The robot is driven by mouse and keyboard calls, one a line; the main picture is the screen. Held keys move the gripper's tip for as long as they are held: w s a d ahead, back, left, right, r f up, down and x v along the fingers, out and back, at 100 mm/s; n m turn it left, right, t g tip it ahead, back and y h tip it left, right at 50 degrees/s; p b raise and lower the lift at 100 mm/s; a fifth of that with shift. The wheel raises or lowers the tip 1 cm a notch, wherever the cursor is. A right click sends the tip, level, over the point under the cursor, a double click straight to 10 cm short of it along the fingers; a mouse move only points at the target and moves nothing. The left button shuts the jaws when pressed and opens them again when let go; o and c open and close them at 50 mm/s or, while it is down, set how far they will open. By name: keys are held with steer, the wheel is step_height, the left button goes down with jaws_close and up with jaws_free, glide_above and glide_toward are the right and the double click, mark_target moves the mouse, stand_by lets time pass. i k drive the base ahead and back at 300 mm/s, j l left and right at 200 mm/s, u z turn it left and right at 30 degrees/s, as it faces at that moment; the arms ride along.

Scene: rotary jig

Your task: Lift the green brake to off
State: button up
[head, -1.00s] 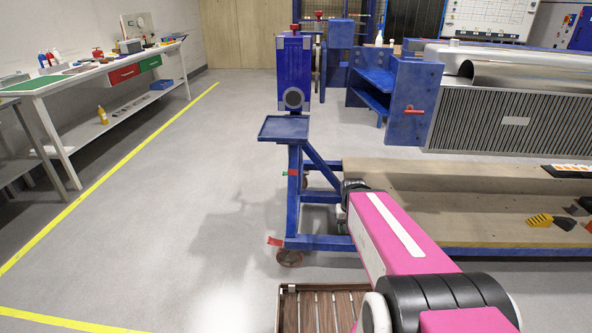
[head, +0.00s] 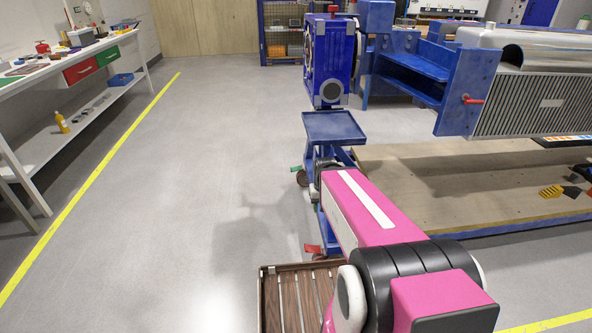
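The green brake (head: 296,169) is a small green tab low on the left side of the blue wheeled jig stand, just above a caster. It is too small to tell its angle. A red brake tab (head: 313,248) sits at the nearer caster. The blue jig stand carries a flat blue tray (head: 333,127) and an upright blue housing (head: 331,60). My pink arm reaches forward over the near part of the stand, and its dark wrist end (head: 326,165) is just right of the green brake in the picture. My gripper itself is hidden behind the arm.
A beige platform (head: 440,195) with blue edges lies to the right, below a large finned metal unit (head: 530,103). A white workbench (head: 75,60) stands along the left wall. The grey floor left of the stand is clear, crossed by a yellow line (head: 98,165).

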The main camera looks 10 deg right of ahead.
mark_target(298, 168)
steer(key=u, duration=1)
steer(key=i+u, duration=0.15)
steer(key=i, duration=1.35)
steer(key=i+z, duration=0.15)
steer(key=i, duration=0.45)
steer(key=i+j+z, duration=0.15)
steer(key=i, duration=0.4)
steer(key=z, duration=1.6)
